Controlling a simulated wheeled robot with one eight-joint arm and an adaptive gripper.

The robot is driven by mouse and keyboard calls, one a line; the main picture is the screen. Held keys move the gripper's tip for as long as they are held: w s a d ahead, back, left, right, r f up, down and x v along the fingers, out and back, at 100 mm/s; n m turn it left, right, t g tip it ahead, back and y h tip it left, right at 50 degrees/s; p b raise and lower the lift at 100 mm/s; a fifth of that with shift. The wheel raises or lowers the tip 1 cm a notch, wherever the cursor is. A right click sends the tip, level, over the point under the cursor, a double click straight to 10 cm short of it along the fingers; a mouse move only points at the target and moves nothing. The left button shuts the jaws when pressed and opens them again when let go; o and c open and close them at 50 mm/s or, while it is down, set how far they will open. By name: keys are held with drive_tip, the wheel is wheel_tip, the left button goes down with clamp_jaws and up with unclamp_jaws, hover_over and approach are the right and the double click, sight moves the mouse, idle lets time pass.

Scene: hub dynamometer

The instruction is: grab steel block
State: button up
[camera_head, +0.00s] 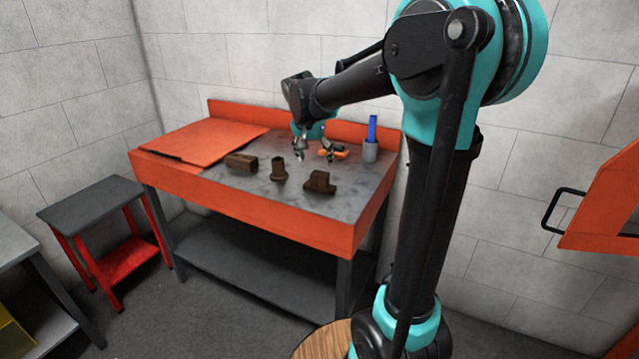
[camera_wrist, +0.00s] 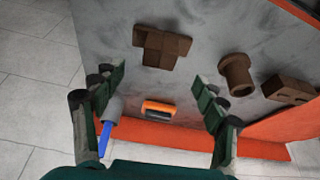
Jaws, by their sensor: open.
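No bright steel block shows; three brown, rusty-looking metal parts stand on the grey workbench top. The rectangular block (camera_head: 240,163) is at left and shows at the right edge of the wrist view (camera_wrist: 290,90). The flanged round piece (camera_head: 279,169) is in the middle, also in the wrist view (camera_wrist: 236,74). The stepped block (camera_head: 320,183) is nearest the front right, and in the wrist view (camera_wrist: 162,47) it lies beyond my fingertips. My gripper (camera_head: 314,149) hangs above the back of the bench, open and empty; its spread fingers (camera_wrist: 159,82) touch no part.
An orange-and-dark item (camera_wrist: 158,109) lies beneath the gripper. An orange panel (camera_head: 205,142) covers the left bench top. An orange rim (camera_head: 250,216) edges the workbench. A stool (camera_head: 90,210) stands left.

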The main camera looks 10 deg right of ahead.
sight(319, 175)
drive_tip(key=x, duration=1)
drive_tip(key=shift+f, duration=0.2)
clamp_jaws()
